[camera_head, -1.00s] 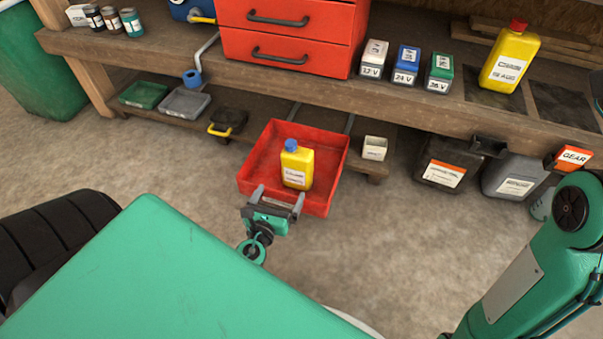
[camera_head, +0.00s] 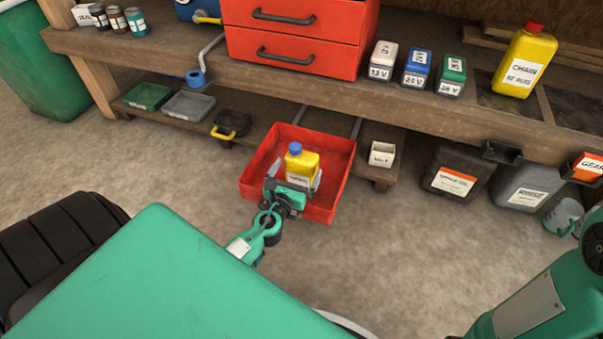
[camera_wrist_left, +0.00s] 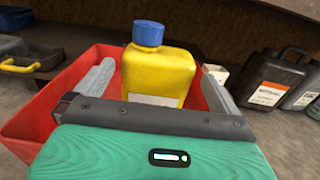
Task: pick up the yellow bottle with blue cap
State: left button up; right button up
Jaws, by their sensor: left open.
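The yellow bottle with a blue cap (camera_head: 301,163) stands upright in the red tray (camera_head: 335,150) under the workbench. My left gripper (camera_head: 292,182) is open, with one finger on either side of the bottle's lower part. In the left wrist view the bottle (camera_wrist_left: 158,72) stands between the two spread fingers (camera_wrist_left: 158,88), with a visible gap at least on the right. The gripper's palm hides the bottle's base and part of its white label. My right gripper is out of view; only part of my right arm shows at the lower right.
The red tray's walls surround the bottle and the gripper tips. A small white box (camera_head: 382,154) sits right of the tray on the low shelf. Black (camera_head: 458,172) and grey canisters (camera_head: 527,186) stand further right. A larger yellow bottle with a red cap (camera_head: 524,60) is on the bench.

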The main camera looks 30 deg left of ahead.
pick_arm(q)
jog(key=b+x, duration=0.1)
jog(key=x, duration=0.4)
jog(key=shift+s+a, duration=0.1)
jog(key=shift+c, duration=0.4)
jog(key=c, duration=1.8)
jog(key=shift+r, duration=0.15)
